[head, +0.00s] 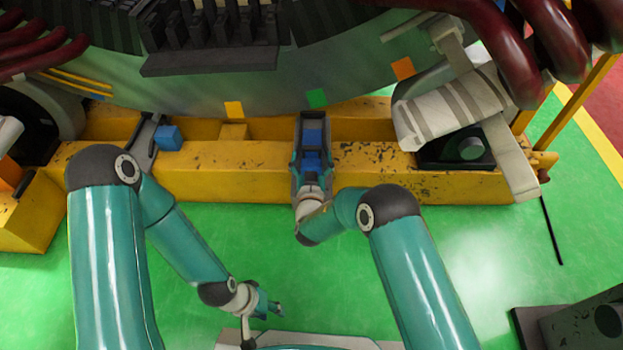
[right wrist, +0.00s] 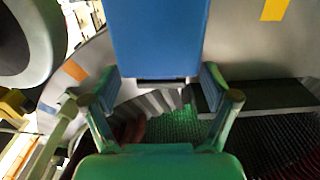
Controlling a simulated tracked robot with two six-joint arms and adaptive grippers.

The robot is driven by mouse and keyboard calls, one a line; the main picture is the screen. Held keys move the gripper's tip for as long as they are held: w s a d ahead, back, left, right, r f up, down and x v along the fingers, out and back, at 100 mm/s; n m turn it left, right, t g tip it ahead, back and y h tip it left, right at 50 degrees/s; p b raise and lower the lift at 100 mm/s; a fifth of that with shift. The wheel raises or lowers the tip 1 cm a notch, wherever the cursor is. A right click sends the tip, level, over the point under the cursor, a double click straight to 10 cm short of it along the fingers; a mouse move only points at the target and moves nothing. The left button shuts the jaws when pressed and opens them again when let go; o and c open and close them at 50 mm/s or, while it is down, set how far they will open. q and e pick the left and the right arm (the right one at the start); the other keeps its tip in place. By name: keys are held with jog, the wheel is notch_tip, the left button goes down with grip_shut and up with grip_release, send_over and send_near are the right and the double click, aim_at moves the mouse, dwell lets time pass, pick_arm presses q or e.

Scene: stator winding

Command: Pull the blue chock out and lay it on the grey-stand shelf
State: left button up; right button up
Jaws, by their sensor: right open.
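A blue chock (head: 312,138) shows between the fingers of my right gripper (head: 312,122) at the middle of the yellow beam. In the right wrist view the blue chock (right wrist: 160,38) fills the top middle. The fingers of my right gripper (right wrist: 161,85) stand open on either side of its lower end; I cannot tell whether either touches it. My left gripper (head: 270,306) hangs low over the green floor, far from the chock; its jaw opening is too small to judge. I cannot clearly make out the grey-stand shelf.
A yellow beam (head: 225,185) runs across under the large round stator (head: 200,90). Another blue block (head: 168,138) sits on its left part. A striped pale roll (head: 455,110) lies on the right. A dark grey object (head: 575,325) stands at bottom right. Green floor is open in front.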

jog(key=s, duration=0.9)
jog(key=shift+s+d, duration=0.2)
jog(key=shift+d, duration=0.1)
jog(key=shift+c, duration=0.3)
